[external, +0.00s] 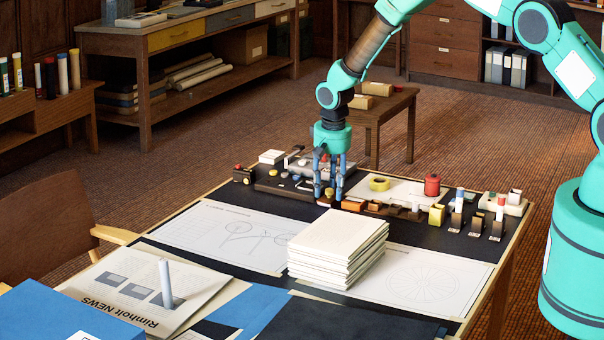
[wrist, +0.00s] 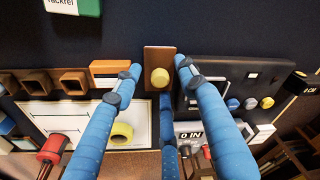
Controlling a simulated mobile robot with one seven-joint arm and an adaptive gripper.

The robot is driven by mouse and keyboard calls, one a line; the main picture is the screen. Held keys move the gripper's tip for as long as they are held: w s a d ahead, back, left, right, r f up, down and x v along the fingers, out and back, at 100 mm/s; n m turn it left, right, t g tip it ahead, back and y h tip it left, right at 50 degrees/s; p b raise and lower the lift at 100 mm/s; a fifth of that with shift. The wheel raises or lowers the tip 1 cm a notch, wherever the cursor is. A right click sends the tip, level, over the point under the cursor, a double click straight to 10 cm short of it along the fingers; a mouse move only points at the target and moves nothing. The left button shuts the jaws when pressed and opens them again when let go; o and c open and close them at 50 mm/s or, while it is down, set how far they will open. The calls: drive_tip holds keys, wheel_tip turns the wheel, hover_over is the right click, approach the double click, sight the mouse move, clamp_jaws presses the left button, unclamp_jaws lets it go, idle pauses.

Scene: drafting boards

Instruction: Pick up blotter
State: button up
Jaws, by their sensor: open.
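The blotter (wrist: 160,60) looks like a small brown block with a round cream knob on top. In the wrist view it is at the upper middle, between the tips of my blue fingers. In the external view its knob (external: 329,192) shows among my fingertips, and the fingers hide most of the block. My gripper (external: 329,188) points down over it, at the far side of the dark desk top. In the wrist view my gripper (wrist: 158,72) is open, with fingers on both sides of the block. I cannot tell whether any finger touches it.
A dark tray (wrist: 232,85) with small items lies close on one side. An orange-and-white block (wrist: 110,72) and brown holders (wrist: 72,80) stand close on the other. Yellow tape (external: 380,183) and a red jar (external: 432,184) are nearby. A paper stack (external: 338,248) stands nearer the camera.

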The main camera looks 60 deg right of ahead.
sight(331, 189)
clamp_jaws()
drive_tip(key=shift+r, duration=0.15)
idle(0.4)
drive_tip(key=shift+r, duration=0.9)
drive_tip(key=shift+s+a+r, duration=0.1)
drive_tip(key=shift+s+r, duration=0.2)
drive_tip(key=shift+r, duration=0.5)
drive_tip(key=s+a+r, duration=0.1)
drive_tip(key=s+a, duration=0.3)
drive_tip(key=s, duration=1)
drive_tip(key=shift+s+a+r+p, duration=0.15)
drive_tip(key=shift+s+a+p, duration=0.05)
drive_tip(key=shift+s+p, duration=0.2)
drive_tip(key=shift+w, duration=0.1)
